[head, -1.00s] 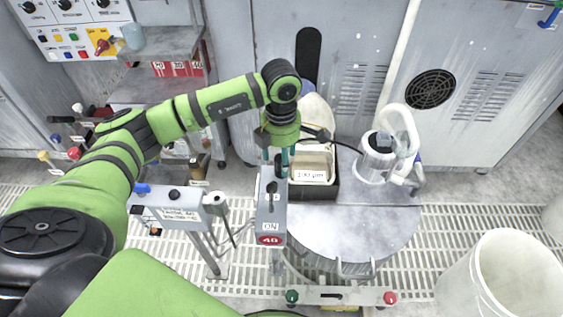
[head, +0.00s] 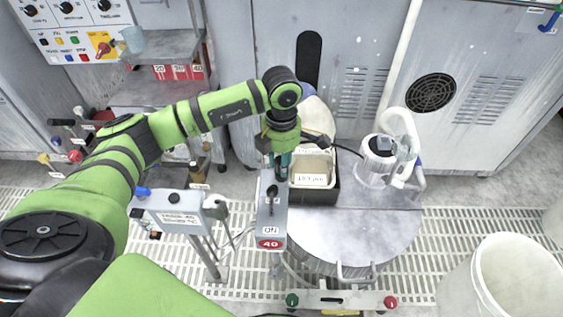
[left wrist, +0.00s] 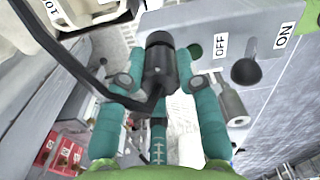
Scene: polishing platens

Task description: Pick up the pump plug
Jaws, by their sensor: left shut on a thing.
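The pump plug is a black cylinder (left wrist: 160,62) seen upright between the teal fingers in the left wrist view. My left gripper (head: 281,163) is shut on it; in that view the fingers (left wrist: 165,85) lie along its sides. A black cable runs from the plug off to the upper left. In the head view the plug is mostly hidden by the gripper, and the cable (head: 347,149) leads right to a white-handled pump (head: 378,160). The gripper is over the far end of a grey switch box (head: 271,218). My right gripper is not in view.
The pump stands on a round grey lid (head: 350,225). A black tray with pale labelled containers (head: 312,180) is just right of the gripper. The box has a black lever (left wrist: 245,71) and a red 40 label. A white bin (head: 500,280) stands at lower right.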

